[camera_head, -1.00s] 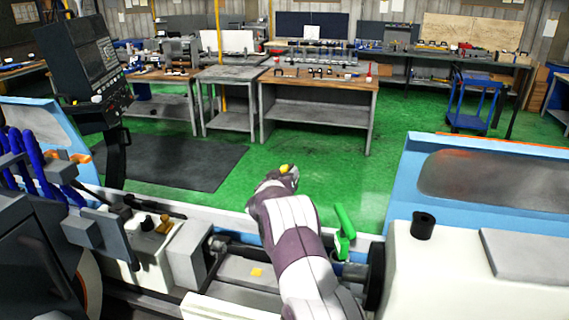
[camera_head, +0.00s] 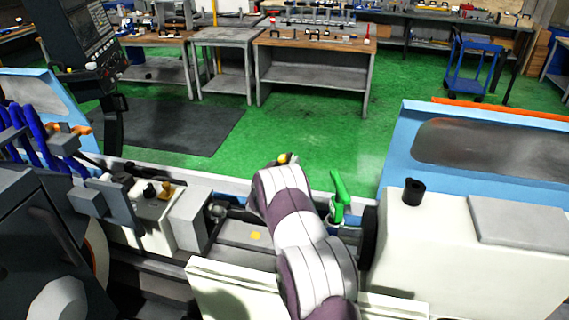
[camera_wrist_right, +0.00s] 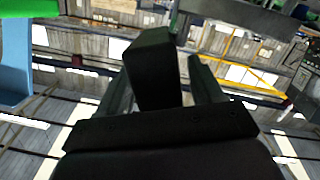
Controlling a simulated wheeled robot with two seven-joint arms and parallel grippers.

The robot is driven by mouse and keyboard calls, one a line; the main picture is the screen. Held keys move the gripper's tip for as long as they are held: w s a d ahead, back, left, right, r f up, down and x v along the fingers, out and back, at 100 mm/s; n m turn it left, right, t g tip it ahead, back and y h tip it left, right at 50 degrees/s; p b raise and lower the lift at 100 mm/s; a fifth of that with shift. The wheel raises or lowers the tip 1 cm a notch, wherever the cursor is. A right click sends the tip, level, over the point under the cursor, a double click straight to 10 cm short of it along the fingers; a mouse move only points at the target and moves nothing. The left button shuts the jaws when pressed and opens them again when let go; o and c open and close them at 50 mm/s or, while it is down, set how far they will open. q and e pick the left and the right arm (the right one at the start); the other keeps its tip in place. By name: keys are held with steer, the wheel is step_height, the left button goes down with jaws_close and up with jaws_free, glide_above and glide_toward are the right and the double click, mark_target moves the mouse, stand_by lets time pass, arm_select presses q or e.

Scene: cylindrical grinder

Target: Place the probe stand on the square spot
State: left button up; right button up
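The square spot (camera_head: 255,236) is a small yellow mark on the grey machine bed in the head view, left of my right arm. My right arm reaches forward over the bed, and its forearm hides most of the right gripper. A small yellow-and-dark part (camera_head: 284,158) shows at its far end. In the right wrist view, my right gripper (camera_wrist_right: 165,85) has a dark block (camera_wrist_right: 152,68) between its two fingers. It looks held and appears to be the probe stand, though its full shape is hidden. My left gripper is not in view.
A green upright part (camera_head: 339,196) stands just right of my arm. The white tailstock housing (camera_head: 450,255) and blue guard (camera_head: 400,150) are at right. A grey block (camera_head: 190,220) and control panel (camera_head: 85,40) are at left. Open green floor lies beyond.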

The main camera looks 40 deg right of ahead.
steer(key=shift+a+f, duration=0.1)
steer(key=shift+f, duration=0.05)
steer(key=b+v, duration=0.4)
steer(key=v, duration=0.7)
steer(key=shift+s+a, duration=0.2)
